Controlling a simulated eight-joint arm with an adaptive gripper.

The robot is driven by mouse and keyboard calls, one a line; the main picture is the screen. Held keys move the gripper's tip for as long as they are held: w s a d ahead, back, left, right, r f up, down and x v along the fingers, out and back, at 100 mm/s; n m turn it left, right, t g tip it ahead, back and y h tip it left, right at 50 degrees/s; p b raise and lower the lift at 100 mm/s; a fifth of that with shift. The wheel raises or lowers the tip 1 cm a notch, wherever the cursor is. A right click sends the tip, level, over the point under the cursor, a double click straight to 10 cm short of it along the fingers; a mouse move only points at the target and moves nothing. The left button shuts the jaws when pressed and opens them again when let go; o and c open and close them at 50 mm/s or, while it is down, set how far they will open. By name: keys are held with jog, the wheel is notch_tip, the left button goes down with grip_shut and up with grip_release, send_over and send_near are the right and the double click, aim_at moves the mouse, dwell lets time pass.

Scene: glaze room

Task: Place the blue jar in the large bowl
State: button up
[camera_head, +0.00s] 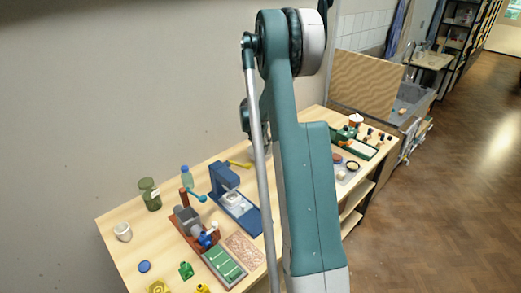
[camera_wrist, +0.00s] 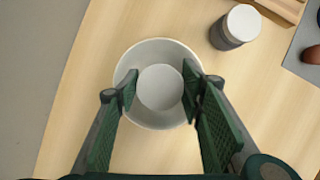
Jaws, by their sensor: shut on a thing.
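In the wrist view my gripper (camera_wrist: 160,92) is shut on a round jar with a pale white top (camera_wrist: 160,88), one finger on each side. The jar's sides are hidden from above, so its blue colour does not show. A large white bowl (camera_wrist: 151,47) is around and below the jar in this view, and its rim circles the fingertips. I cannot tell whether the jar touches the bowl's floor.
A grey jar with a white lid (camera_wrist: 235,27) stands beyond the bowl at upper right. The wooden table around the bowl is mostly clear.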

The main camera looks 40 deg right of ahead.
jog(key=shift+f, duration=1.15)
jog(key=shift+f, duration=0.2)
jog(key=o, duration=0.7)
jog(key=shift+o, duration=0.3)
jog(key=shift+r, duration=0.15)
jog(key=v, duration=1.2)
jog(key=shift+a, duration=0.15)
